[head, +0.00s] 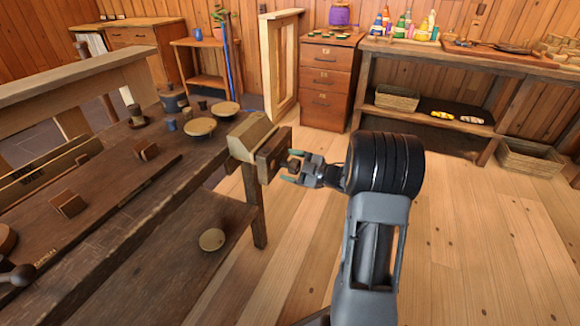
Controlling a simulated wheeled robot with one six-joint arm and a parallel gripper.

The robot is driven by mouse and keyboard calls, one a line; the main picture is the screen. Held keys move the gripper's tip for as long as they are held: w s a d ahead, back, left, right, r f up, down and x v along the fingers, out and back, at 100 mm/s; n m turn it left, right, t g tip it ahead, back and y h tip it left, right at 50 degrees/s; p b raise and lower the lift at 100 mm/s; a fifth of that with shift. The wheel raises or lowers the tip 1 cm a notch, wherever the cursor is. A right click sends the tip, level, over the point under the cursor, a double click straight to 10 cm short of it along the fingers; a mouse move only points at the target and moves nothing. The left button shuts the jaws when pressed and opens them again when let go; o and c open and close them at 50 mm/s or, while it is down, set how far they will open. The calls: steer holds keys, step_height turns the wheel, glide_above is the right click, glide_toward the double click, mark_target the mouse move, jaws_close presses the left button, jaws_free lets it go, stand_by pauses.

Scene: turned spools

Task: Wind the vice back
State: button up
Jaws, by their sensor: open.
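The vice (271,155) is a dark wooden jaw with a round knob (294,165) on its right face, at the right end of the workbench (140,205). A pale block-shaped part (249,137) stands just behind the dark jaw. My gripper (286,172) is open, coming from the right, with its teal-tipped fingers at the knob, one above and one below it. I cannot tell whether the fingers touch the knob. No handle bar shows on the vice.
Round plates (200,127), a mug (174,100) and small wooden blocks (68,204) lie on the bench. A drawer cabinet (328,85) stands behind, and a long side table (470,60) with baskets is at the back right. The floor (450,235) at right is clear.

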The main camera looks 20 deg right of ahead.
steer(key=p+v, duration=0.3)
steer(key=v, duration=1)
steer(key=shift+s+d, duration=0.25)
steer(key=shift+d, duration=0.05)
steer(key=w+a+r+m+h+p, duration=0.1)
steer(key=w+r+m+h+p, duration=0.15)
steer(key=r+h+p, duration=0.5)
steer(key=w+a+r+m+h+p, duration=0.2)
steer(key=r+m+p, duration=0.25)
steer(key=r, duration=0.55)
steer(key=w+a+r+m+h+p, duration=0.1)
steer(key=w+r+m+h+p, duration=0.2)
steer(key=r+h+p, duration=0.35)
steer(key=s+a+r+m+g+y+p, duration=0.2)
steer(key=s+a+r+g+p, duration=0.3)
steer(key=s+a, duration=0.3)
steer(key=s+a+r+m+g+y+p, duration=0.2)
steer(key=s+a+r+m+g+p, duration=0.2)
steer(key=s, duration=0.8)
steer(key=a+r+p, duration=0.2)
steer(key=a+p, duration=0.2)
steer(key=shift+r+g, duration=0.4)
